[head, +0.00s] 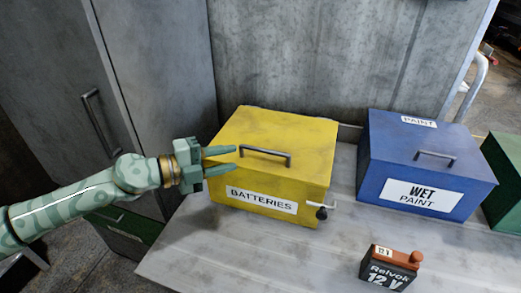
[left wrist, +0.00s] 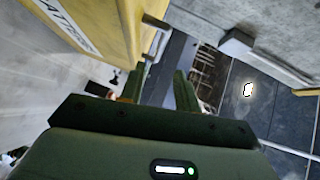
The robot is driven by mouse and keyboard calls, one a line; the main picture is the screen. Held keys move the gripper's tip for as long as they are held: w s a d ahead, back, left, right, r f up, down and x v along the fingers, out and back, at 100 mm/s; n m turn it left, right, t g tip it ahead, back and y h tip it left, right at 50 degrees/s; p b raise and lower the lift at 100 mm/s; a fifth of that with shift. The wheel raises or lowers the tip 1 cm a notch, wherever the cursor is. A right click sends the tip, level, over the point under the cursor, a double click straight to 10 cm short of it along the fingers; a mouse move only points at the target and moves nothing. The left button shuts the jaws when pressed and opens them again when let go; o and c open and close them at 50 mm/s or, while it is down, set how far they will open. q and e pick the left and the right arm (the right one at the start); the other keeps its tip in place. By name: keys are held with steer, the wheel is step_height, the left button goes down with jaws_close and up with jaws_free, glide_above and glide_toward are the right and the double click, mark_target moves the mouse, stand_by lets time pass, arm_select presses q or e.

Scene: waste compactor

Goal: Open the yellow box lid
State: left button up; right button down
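The yellow box (head: 275,150) labelled "BATTERIES" stands on the grey worktop with its lid shut. A dark metal handle (head: 266,154) sits on the lid. My left gripper (head: 236,159) is open and empty at the box's left side, its fingers pointing right toward the handle. The fingertips look apart from the handle. In the left wrist view the open fingers (left wrist: 160,82) show the gap between them, with the yellow box (left wrist: 105,25) at upper left and its handle (left wrist: 157,42) just beyond the fingertips. My right gripper is not in view.
A blue "WET PAINT" box (head: 420,165) stands to the right, with a green box (head: 507,165) beyond it. A 12 V battery (head: 390,268) sits on the worktop (head: 300,250) in front. A grey cabinet (head: 155,70) stands behind my left arm.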

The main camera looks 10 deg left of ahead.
mark_target(261, 163)
arm_select(q)
steer(key=x, duration=0.9)
steer(key=shift+d, duration=0.1)
jaws_close()
